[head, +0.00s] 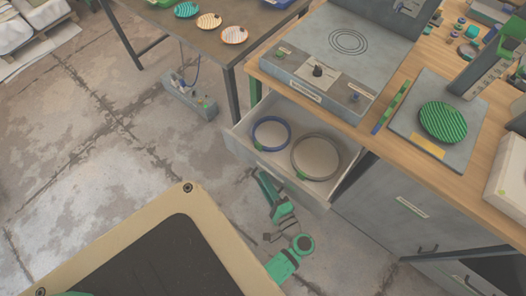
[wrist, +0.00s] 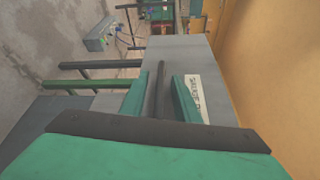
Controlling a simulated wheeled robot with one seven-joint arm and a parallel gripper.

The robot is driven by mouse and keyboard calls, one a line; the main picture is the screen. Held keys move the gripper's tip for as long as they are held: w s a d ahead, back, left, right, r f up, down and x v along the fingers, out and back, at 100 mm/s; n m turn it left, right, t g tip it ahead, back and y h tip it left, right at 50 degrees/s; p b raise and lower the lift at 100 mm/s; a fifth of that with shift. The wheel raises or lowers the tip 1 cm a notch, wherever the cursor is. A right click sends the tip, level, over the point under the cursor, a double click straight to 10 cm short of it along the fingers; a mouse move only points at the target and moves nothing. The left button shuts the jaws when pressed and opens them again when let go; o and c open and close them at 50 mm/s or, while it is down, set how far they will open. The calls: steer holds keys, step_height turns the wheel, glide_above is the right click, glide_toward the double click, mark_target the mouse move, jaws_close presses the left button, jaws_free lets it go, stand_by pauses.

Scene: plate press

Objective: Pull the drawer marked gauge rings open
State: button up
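The drawer (head: 313,193) stands pulled out from under the bench in the head view. A blue ring (head: 256,144) and a larger grey ring (head: 294,165) lie inside it. In the wrist view, the grey drawer front (wrist: 190,50) carries a white label (wrist: 194,90), partly hidden by a finger. My gripper (wrist: 160,76) is at the drawer front, with its green fingers on either side of the dark handle bar (wrist: 161,92). Narrow gaps show between the fingers and the bar, so the fingers look open around it.
A grey machine (head: 322,60) stands on the wooden bench above the drawer. A closed grey cabinet front (head: 385,205) is to the drawer's right. A side table (head: 170,30) with patterned plates is at the upper left. A grey box (head: 190,98) lies on the floor.

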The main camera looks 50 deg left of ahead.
steer(key=f+v, duration=0.1)
steer(key=v, duration=0.9)
steer(key=shift+d+r, duration=0.35)
steer(key=shift+r, duration=0.1)
steer(key=s+d+f+m+t+h, duration=0.2)
steer(key=s+d+f+h, duration=0.1)
steer(key=f+h, duration=0.4)
steer(key=s+d+t+h, duration=0.3)
steer(key=d+h, duration=0.2)
steer(key=d, duration=0.2)
steer(key=d+r+n+t+h, duration=0.2)
steer(key=d+r+n+t, duration=0.1)
steer(key=r, duration=0.8)
steer(key=s+d+r+n+t+h, duration=0.1)
steer(key=d+r+n+t+h, duration=0.1)
steer(key=r, duration=1)
steer(key=shift+s+d+n+t+h, duration=0.25)
steer(key=shift+d+n+t, duration=0.3)
steer(key=shift+t, duration=0.55)
